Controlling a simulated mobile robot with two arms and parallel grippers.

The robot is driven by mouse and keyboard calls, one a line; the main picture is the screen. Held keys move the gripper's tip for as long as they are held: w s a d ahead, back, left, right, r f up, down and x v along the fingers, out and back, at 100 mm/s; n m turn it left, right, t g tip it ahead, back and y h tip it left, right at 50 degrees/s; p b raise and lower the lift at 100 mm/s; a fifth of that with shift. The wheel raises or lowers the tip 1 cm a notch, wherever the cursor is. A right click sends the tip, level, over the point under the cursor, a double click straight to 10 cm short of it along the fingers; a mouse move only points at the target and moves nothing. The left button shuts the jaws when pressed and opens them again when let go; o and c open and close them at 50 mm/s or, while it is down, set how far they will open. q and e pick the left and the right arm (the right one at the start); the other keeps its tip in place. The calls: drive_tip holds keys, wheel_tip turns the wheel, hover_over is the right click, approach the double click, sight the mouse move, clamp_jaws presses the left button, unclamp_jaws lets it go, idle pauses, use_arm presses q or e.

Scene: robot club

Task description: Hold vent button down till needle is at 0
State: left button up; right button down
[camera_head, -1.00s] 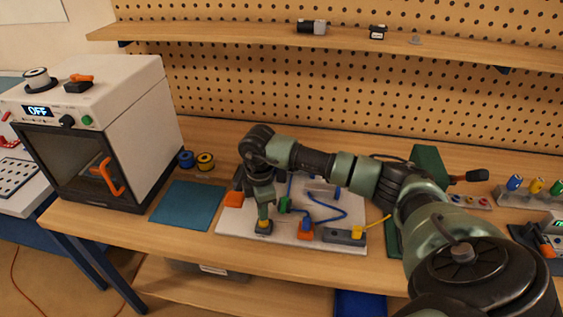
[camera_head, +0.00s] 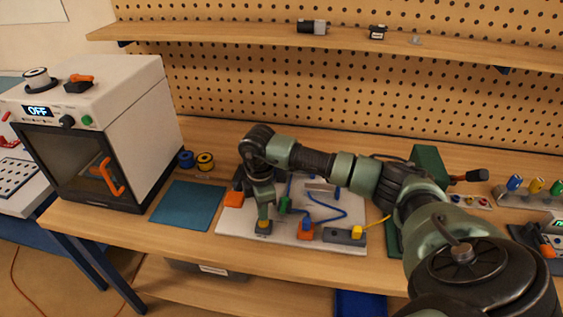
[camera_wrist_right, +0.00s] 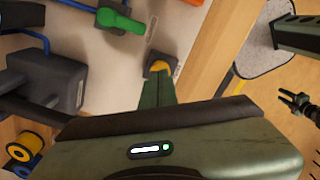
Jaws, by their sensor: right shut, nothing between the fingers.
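My right gripper (camera_head: 264,222) points down, shut and empty, with its tips at a yellow button on a small dark block near the front left of a pale board (camera_head: 240,218). In the right wrist view the yellow button (camera_wrist_right: 159,67) shows just past the tips of my right gripper (camera_wrist_right: 157,82). The tips look to be on or right against it; how far it is pressed I cannot tell. I see no gauge face or needle; my arm covers part of the board.
The board carries blue tubing (camera_head: 325,212), a green lever (camera_wrist_right: 121,20), orange blocks (camera_head: 234,199) and a grey block with a yellow knob (camera_head: 356,232). A teal mat (camera_head: 187,206) and a white oven-like machine (camera_head: 137,118) stand left. My right arm spans the bench's right half.

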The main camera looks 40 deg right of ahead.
drive_tip(key=shift+f, duration=0.2)
drive_tip(key=shift+f+b, duration=0.6)
drive_tip(key=shift+f, duration=0.3)
idle(0.4)
idle(1.8)
wheel_tip(320, 180, up, 7)
drive_tip(key=p, duration=0.5)
idle(0.4)
